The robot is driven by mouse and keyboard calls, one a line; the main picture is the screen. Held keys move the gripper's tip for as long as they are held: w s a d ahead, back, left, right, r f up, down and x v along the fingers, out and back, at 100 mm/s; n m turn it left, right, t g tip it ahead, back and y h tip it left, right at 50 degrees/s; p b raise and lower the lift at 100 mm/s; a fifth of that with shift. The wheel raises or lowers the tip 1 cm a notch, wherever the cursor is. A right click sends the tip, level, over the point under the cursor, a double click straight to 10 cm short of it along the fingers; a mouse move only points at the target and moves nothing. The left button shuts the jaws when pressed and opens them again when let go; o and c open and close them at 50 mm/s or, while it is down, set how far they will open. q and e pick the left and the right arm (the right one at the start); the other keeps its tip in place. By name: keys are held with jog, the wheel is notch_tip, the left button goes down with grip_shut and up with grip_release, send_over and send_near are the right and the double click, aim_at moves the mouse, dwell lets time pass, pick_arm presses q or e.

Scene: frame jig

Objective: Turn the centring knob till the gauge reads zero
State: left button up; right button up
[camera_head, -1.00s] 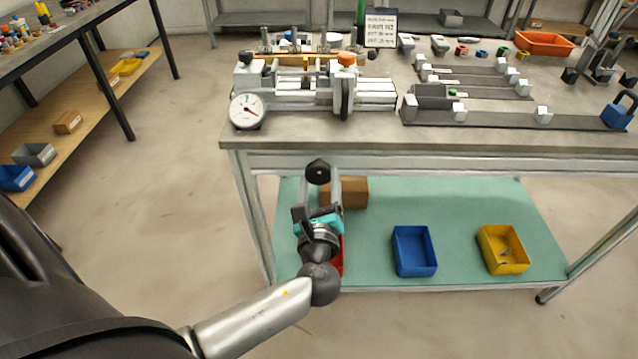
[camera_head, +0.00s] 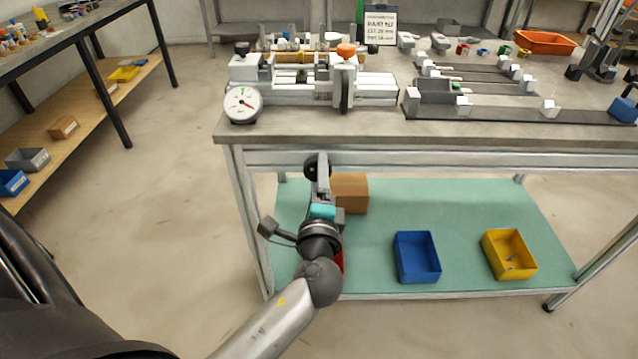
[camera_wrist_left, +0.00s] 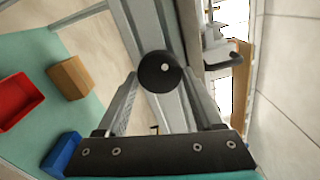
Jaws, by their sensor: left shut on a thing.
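The centring knob (camera_head: 311,167) is a round black knob at the bench's front edge, below the jig. In the left wrist view the knob (camera_wrist_left: 160,72) shows a pale dot at its centre, between my two fingers. My left gripper (camera_head: 322,172) is shut on the knob, with its fingers seen nearly edge-on in the head view. The gauge (camera_head: 242,104) is a white round dial at the jig's left front. It has a green mark near the top, and its red needle points right and slightly down, away from that mark. My right gripper is out of view.
The grey bench (camera_head: 380,126) carries the jig (camera_head: 300,90) and several rails at right. On the green lower shelf stand a brown box (camera_head: 352,192), a blue bin (camera_head: 416,257) and a yellow bin (camera_head: 509,254). The floor left of the bench is clear.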

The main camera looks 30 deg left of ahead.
pick_arm(q)
jog(key=shift+n+b, duration=1)
jog(key=shift+n, duration=1)
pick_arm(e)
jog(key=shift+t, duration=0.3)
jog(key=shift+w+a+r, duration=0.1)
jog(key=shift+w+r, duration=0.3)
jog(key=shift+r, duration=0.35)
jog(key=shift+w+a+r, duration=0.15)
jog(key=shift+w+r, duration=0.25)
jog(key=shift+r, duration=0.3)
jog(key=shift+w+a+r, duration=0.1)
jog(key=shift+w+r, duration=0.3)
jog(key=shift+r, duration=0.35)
pick_arm(q)
jog(key=o, duration=1.4)
jog(key=shift+c, duration=0.2)
